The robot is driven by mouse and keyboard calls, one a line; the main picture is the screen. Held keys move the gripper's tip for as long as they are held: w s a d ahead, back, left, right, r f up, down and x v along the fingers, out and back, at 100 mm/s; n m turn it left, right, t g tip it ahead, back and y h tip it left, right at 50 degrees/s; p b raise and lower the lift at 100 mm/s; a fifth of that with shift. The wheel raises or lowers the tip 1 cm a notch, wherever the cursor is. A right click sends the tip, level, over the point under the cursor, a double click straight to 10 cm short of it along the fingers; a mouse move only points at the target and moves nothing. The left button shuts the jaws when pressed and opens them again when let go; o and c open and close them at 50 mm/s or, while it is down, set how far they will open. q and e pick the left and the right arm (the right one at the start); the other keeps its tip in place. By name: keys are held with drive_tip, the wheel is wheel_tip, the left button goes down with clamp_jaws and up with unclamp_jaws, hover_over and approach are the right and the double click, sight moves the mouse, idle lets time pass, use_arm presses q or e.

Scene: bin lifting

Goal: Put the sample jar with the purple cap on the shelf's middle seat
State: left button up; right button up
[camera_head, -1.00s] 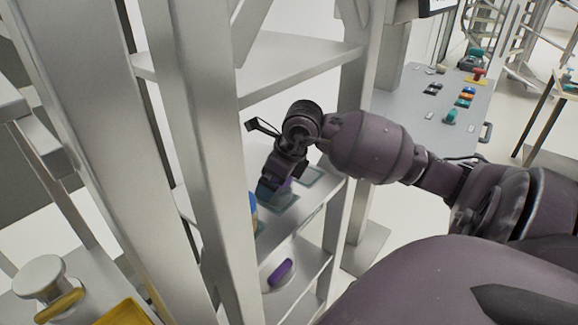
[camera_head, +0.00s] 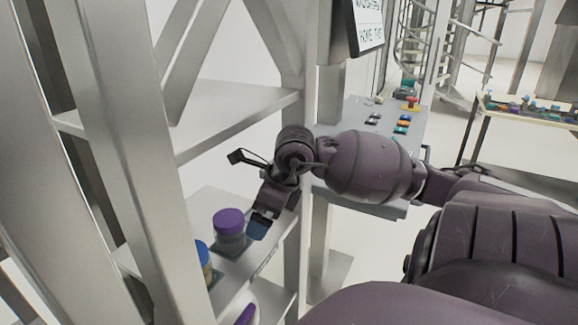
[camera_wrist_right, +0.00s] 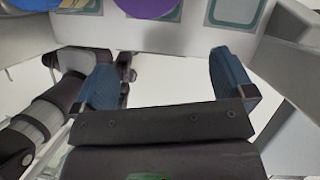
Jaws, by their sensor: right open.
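The sample jar with the purple cap (camera_head: 229,222) stands upright on a shelf board (camera_head: 262,262). Its purple cap also shows at the top of the right wrist view (camera_wrist_right: 132,5), over a teal-edged seat between a blue-topped jar and an empty seat (camera_wrist_right: 234,12). My right gripper (camera_head: 262,222) is just right of the jar in the head view. In the right wrist view its blue fingers (camera_wrist_right: 167,82) are spread with nothing between them, apart from the jar. My left gripper is not in view.
A jar with blue and yellow (camera_head: 204,262) stands beside the purple-capped one. A purple object (camera_head: 246,314) is on a lower level, cut off by the frame. Shelf posts (camera_head: 140,170) and an upper board (camera_head: 235,110) frame the opening. A control panel (camera_head: 385,135) stands behind.

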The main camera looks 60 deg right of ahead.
drive_tip(key=shift+s+d, duration=0.3)
drive_tip(key=shift+s, duration=0.5)
drive_tip(key=shift+s+d, duration=0.25)
drive_tip(key=shift+s, duration=0.55)
drive_tip(key=shift+s+d, duration=0.3)
drive_tip(key=shift+s, duration=0.5)
